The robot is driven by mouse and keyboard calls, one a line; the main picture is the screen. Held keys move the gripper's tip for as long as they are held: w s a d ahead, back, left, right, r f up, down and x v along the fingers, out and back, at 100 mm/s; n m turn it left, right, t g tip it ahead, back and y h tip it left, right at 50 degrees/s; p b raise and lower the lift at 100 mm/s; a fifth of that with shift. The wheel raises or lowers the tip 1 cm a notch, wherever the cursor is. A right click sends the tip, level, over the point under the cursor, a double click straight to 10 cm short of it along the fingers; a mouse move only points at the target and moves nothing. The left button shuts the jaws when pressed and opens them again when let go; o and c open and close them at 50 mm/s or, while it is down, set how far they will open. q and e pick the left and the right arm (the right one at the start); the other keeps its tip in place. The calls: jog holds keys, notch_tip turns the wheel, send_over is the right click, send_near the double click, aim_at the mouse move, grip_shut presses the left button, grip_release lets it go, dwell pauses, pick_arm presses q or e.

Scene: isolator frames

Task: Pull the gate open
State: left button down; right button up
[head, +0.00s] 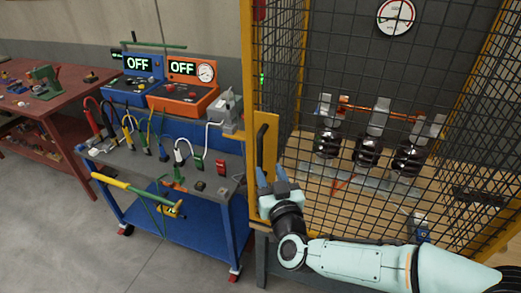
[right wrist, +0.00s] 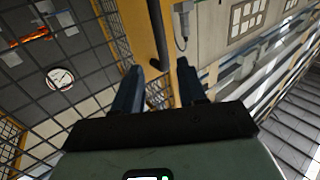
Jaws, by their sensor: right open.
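The gate (head: 350,190) is a black wire mesh panel in a yellow frame and looks closed. A dark upright bar handle (head: 261,143) sits on a yellow plate at its left edge. My right gripper (head: 271,174) is at the lower end of the handle, with its fingers pointing up along it. In the right wrist view the two blue-grey fingers are apart, and the handle (right wrist: 158,35) shows between and beyond them. I cannot tell whether they touch it. My left gripper is in neither view.
Left of the gate stands a blue cart (head: 180,222) with orange and blue OFF boxes, cables and a yellow-green pole (head: 135,188). A red bench (head: 50,95) is farther left. Behind the mesh are dark insulators (head: 367,152) and a round gauge (head: 396,16). Grey floor is clear at lower left.

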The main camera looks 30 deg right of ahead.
aim_at(261, 152)
jog(key=p+x, duration=0.1)
jog(key=x, duration=0.9)
jog(key=shift+w+a, duration=0.1)
jog(key=shift+w, duration=0.05)
grip_shut()
